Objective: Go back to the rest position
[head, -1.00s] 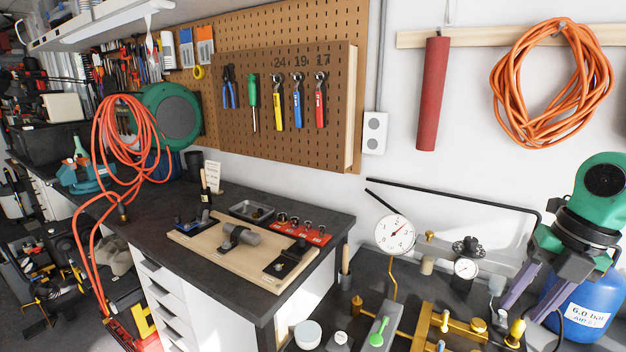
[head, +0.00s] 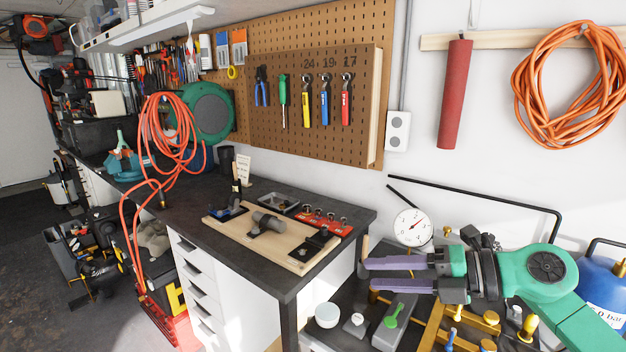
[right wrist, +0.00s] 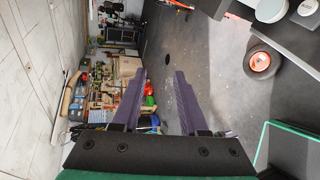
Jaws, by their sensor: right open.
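My right gripper (head: 368,274) comes in from the right in the head view, its purple fingers pointing left over the near right bench. The fingers stand apart with nothing between them. In the right wrist view the gripper (right wrist: 158,75) is also open and empty, and the floor and far shelves show beyond it. My left gripper is in neither view now.
The dark workbench (head: 353,216) holds a wooden board (head: 225,225) with a clamped part and a red socket tray (head: 338,229). A pressure gauge (head: 411,227), brass fittings and a blue tank (head: 594,285) are near my right arm. An orange hose (head: 168,135) hangs at left.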

